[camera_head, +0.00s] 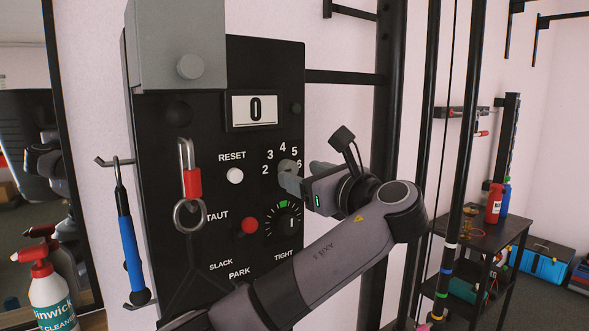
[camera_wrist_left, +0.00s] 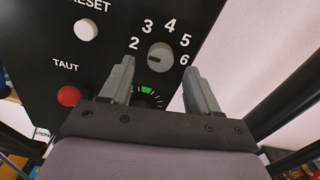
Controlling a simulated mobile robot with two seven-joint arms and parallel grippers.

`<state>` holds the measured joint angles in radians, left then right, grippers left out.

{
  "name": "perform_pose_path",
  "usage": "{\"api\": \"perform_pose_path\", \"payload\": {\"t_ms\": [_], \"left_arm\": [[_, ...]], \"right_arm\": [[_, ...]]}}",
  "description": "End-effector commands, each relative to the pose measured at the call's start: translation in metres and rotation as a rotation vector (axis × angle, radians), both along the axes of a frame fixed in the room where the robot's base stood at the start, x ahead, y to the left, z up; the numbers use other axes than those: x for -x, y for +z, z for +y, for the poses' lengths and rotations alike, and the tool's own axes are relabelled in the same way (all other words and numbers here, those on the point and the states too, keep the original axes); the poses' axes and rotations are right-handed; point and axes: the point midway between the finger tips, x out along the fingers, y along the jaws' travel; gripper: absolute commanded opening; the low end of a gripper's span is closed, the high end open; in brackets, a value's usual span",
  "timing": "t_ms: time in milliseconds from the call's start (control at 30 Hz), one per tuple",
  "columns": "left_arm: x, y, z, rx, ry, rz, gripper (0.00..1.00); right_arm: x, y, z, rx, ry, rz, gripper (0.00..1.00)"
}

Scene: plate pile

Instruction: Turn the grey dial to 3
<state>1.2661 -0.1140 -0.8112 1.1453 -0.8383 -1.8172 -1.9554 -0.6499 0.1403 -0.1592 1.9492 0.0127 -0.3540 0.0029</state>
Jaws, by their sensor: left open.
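The grey dial (camera_wrist_left: 160,57) is a round knob on a black panel, with the numbers 2 to 6 arched around it. A short dark mark on its face lies left of centre, below the 2. In the head view the dial (camera_head: 287,166) is partly covered by a finger. My left gripper (camera_head: 300,175) comes to the panel from the right, open and empty. In the left wrist view its fingers (camera_wrist_left: 158,68) stand on either side of the dial, just below it. I see a gap on both sides and cannot tell the depth. My right gripper is not in view.
Dark upright posts (camera_head: 381,130) stand at right.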

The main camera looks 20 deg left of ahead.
Motion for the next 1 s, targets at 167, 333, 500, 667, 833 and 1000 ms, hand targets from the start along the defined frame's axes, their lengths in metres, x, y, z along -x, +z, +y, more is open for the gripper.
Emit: {"api": "perform_pose_path", "payload": {"t_ms": [167, 333, 500, 667, 833, 1000], "left_arm": [[-0.016, 0.001, 0.02, 0.0, 0.0, 0.001, 0.61], [-0.023, 0.0, 0.029, 0.002, -0.001, 0.0, 0.61], [-0.023, -0.001, 0.029, 0.003, -0.002, 0.0, 0.61], [-0.023, -0.001, 0.029, 0.003, -0.003, 0.0, 0.35], [-0.023, -0.001, 0.029, 0.003, -0.002, 0.001, 0.05], [-0.023, -0.001, 0.029, -0.005, -0.002, 0.01, 0.05]], "right_arm": [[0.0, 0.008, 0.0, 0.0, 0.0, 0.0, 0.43], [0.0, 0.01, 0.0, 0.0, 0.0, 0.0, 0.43], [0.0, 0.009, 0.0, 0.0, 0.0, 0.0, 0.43], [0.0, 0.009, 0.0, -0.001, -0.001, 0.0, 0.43], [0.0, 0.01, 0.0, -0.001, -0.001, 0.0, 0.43], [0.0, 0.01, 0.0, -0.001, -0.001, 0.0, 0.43]]}}
